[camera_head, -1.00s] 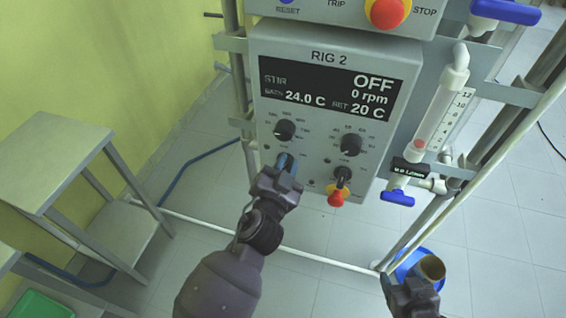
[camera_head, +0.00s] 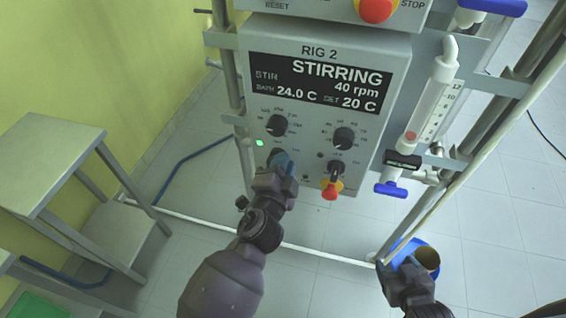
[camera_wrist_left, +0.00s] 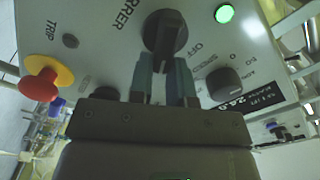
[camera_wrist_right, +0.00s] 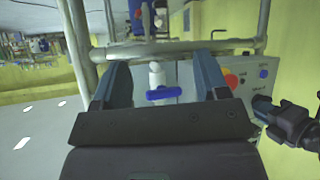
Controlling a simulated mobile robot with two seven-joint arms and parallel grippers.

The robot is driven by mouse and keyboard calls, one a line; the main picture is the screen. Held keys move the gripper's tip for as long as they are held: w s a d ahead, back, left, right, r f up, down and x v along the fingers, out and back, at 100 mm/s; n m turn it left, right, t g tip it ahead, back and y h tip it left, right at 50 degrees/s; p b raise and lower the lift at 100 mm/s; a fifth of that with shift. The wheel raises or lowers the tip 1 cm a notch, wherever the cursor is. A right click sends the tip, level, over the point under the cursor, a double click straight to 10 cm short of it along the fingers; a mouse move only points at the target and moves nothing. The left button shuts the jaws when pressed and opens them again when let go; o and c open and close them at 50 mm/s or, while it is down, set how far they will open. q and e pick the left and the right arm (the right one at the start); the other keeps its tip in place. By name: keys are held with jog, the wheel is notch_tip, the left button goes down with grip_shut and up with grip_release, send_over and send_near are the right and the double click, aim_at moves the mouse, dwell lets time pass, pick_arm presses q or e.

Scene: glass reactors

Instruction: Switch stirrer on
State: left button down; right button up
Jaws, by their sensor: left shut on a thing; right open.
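The RIG 2 control box (camera_head: 398,75) faces me in the head view. A green lamp (camera_head: 259,142) is lit on the panel and also shows in the left wrist view (camera_wrist_left: 224,13). My left gripper (camera_head: 283,162) is at the lower left of the panel. In the left wrist view its fingers (camera_wrist_left: 166,85) are shut on the black stirrer knob (camera_wrist_left: 165,33). My right gripper (camera_head: 405,275) is low at the right, open and empty, its fingers apart in the right wrist view (camera_wrist_right: 160,85).
A red and yellow knob (camera_head: 331,188) sits right of my left gripper; a red stop button (camera_head: 376,8) is above. A flow tube (camera_head: 433,100) with blue valve handles (camera_head: 390,189) stands right of the box. A steel table (camera_head: 50,150) is at left.

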jog(key=shift+s+f, duration=0.1)
jog(key=shift+f, duration=0.05)
pick_arm(q)
jog(key=c, duration=1.1)
grip_release()
jog(key=shift+o, duration=0.2)
pick_arm(e)
jog(key=shift+s+d+f, duration=0.1)
jog(key=shift+s+f, duration=0.1)
jog(key=shift+s, duration=0.2)
jog(key=shift+w, duration=0.1)
pick_arm(q)
jog(key=v, duration=1)
jog(key=shift+s+b, duration=0.35)
jog(key=shift+s, duration=0.05)
pick_arm(e)
jog(key=shift+s+f, duration=0.2)
jog(key=shift+f, duration=0.25)
pick_arm(q)
jog(key=shift+a, duration=0.1)
pick_arm(e)
jog(key=shift+w, duration=0.1)
